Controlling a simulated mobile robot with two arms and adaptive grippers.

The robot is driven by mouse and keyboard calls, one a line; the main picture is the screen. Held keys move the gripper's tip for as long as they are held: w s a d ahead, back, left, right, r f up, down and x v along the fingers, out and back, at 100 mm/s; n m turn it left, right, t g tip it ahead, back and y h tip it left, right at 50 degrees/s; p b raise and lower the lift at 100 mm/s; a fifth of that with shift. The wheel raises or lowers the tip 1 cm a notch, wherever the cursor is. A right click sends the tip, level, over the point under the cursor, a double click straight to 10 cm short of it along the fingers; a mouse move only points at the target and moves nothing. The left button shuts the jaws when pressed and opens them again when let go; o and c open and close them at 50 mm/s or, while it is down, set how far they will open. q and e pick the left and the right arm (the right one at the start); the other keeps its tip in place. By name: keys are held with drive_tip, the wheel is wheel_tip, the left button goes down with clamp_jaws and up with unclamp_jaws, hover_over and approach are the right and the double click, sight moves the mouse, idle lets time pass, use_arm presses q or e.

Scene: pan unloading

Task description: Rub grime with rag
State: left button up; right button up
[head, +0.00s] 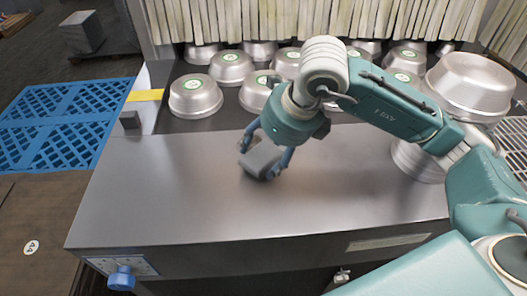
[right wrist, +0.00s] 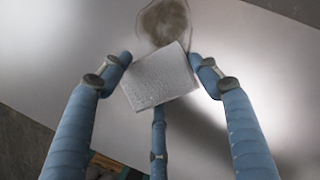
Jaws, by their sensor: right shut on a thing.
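My right gripper (head: 260,159) is shut on a grey block-shaped rag (head: 263,157) and holds it low over the steel counter (head: 185,185). The right wrist view shows the pale, textured rag (right wrist: 160,77) between the blue fingers of the gripper (right wrist: 160,75). A brownish round grime patch (right wrist: 164,22) with a pale outline lies on the counter just beyond the rag in that view. In the head view I cannot make out the grime; the gripper and rag may cover it. Whether the rag touches the counter is unclear. My left gripper is not in view.
Several upturned metal pans (head: 195,97) with green labels stand behind the counter, below a strip curtain (head: 250,20). Stacked larger pans (head: 470,85) stand at the right. A blue pallet (head: 60,110) lies on the floor at left. The counter's left part is bare.

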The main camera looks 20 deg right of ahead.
sight(257, 133)
drive_tip(key=shift+w+f, duration=0.15)
drive_tip(key=shift+w, duration=0.15)
drive_tip(key=shift+w+d+b, duration=0.25)
drive_tip(key=shift+w+b, duration=0.15)
drive_tip(key=shift+w, duration=0.45)
drive_tip(key=shift+w+d+b, duration=0.25)
drive_tip(key=shift+w+b, duration=0.1)
drive_tip(key=shift+w, duration=0.45)
drive_tip(key=shift+w+d+b, duration=0.2)
drive_tip(key=shift+w+b, duration=0.1)
drive_tip(key=shift+w, duration=0.5)
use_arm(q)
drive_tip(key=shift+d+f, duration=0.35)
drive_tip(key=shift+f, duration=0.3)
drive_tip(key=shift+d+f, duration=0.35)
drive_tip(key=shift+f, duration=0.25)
use_arm(e)
drive_tip(key=shift+w+d+r, duration=0.1)
drive_tip(key=shift+w+d, duration=0.15)
drive_tip(key=shift+w, duration=0.4)
drive_tip(key=shift+w+d+r, duration=0.1)
drive_tip(key=shift+w+d, duration=0.1)
drive_tip(key=shift+w, duration=0.5)
drive_tip(key=shift+w+d, duration=0.25)
drive_tip(key=shift+w, duration=0.4)
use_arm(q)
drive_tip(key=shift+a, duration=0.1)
